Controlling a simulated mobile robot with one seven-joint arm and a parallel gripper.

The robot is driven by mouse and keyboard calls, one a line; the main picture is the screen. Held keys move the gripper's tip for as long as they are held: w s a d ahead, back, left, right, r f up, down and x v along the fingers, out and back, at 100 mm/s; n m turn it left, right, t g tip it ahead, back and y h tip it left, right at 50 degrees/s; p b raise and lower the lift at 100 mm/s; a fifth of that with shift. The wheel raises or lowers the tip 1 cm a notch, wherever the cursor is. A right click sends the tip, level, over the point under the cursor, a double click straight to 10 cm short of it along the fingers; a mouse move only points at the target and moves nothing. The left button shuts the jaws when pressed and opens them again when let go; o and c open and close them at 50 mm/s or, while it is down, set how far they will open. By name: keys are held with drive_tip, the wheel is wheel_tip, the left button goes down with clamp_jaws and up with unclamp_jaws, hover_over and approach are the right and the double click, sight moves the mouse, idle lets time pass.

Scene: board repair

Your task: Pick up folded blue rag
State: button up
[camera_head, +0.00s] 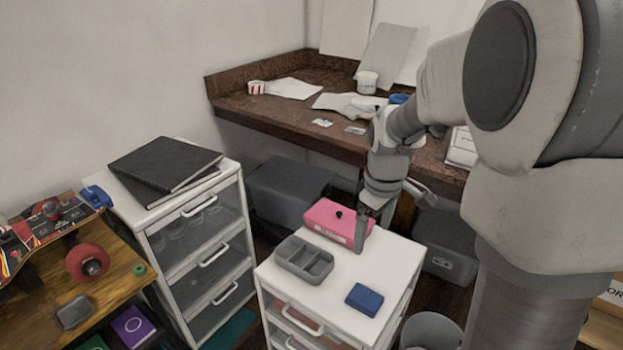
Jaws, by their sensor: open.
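The folded blue rag (364,299) is a small dark blue block-like bundle. It lies flat near the right front corner of the white drawer cart (327,315). My gripper (362,232) points down over the back part of the cart, beside the right end of a pink box (338,222). It is open, and I see nothing held in it. It is behind the rag in the picture and apart from it. The arm hides part of the scene behind the gripper.
A grey divided tray (303,260) sits on the cart left of the rag. A second drawer unit (160,198) with black books stands left. A wooden bench with a skateboard is far left. A brown counter (290,118) runs behind. A grey bin (431,331) stands right.

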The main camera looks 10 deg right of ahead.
drive_tip(key=n+g+b, duration=0.1)
drive_tip(key=n+b, duration=0.1)
hover_over(368, 299)
wheel_tip(368, 299, down, 10)
drive_tip(key=f+b, duration=0.1)
drive_tip(key=f, duration=0.3)
drive_tip(key=f+b, duration=0.1)
drive_tip(key=f, duration=0.3)
drive_tip(key=f+b, duration=0.1)
drive_tip(key=f, duration=0.3)
drive_tip(key=shift+w+a+f+b, duration=0.15)
drive_tip(key=shift+a+b, duration=0.1)
drive_tip(key=shift+b, duration=0.1)
drive_tip(key=shift+d+f+b, duration=0.2)
drive_tip(key=shift+f+b, duration=0.85)
drive_tip(key=shift+f, duration=1.6)
drive_tip(key=shift+c, duration=0.3)
